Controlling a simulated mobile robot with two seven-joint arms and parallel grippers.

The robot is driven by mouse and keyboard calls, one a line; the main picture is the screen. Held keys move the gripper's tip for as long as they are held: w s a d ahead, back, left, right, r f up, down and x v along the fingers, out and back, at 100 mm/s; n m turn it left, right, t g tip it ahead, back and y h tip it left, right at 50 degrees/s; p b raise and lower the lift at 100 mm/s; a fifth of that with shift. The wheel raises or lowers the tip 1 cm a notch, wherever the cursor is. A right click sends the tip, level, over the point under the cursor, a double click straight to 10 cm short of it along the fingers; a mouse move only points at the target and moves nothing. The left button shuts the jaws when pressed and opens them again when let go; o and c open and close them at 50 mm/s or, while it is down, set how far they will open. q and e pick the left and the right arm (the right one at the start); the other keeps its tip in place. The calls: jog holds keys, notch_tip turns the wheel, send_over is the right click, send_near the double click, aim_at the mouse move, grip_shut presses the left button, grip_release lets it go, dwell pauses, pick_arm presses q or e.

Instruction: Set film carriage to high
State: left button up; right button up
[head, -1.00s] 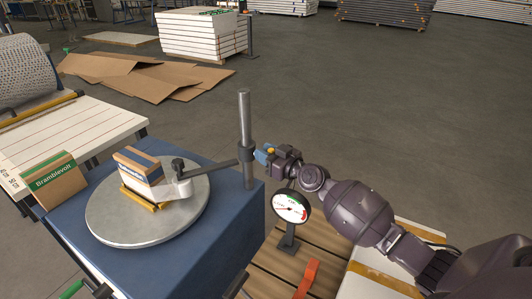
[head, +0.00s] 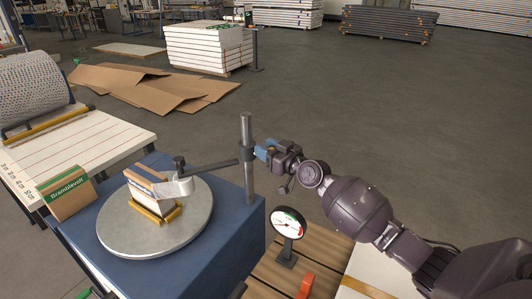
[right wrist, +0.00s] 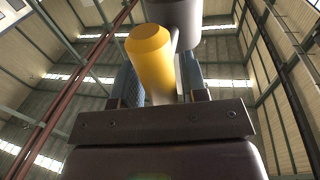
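The film carriage (head: 247,153) is a dark collar on a grey upright post (head: 249,185), in the upper part of the post with a short length above it. A dark bar runs left from it to a pale film head (head: 176,188) beside the box (head: 148,180) on the round turntable (head: 120,238). My right gripper (head: 264,152) is at the collar's right side. In the right wrist view its fingers stand either side of a yellow knob (right wrist: 154,60) and appear closed on it. My left gripper is out of view.
A dial gauge (head: 288,224) stands below my right forearm. A brown box labelled Bramblevolt (head: 67,196) is at the left, by a white ruled table (head: 70,140). Cardboard sheets (head: 150,92) lie on the floor behind. The floor right of the post is open.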

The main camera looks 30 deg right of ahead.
jog(key=shift+o, duration=0.5)
jog(key=shift+s+a+f, duration=0.1)
jog(key=shift+f, duration=0.15)
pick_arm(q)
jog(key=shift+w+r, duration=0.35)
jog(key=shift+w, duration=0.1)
pick_arm(e)
jog(key=v, duration=1)
jog(key=shift+s, duration=0.35)
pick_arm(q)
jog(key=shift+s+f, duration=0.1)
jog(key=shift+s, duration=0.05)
pick_arm(e)
jog(key=shift+r, duration=0.15)
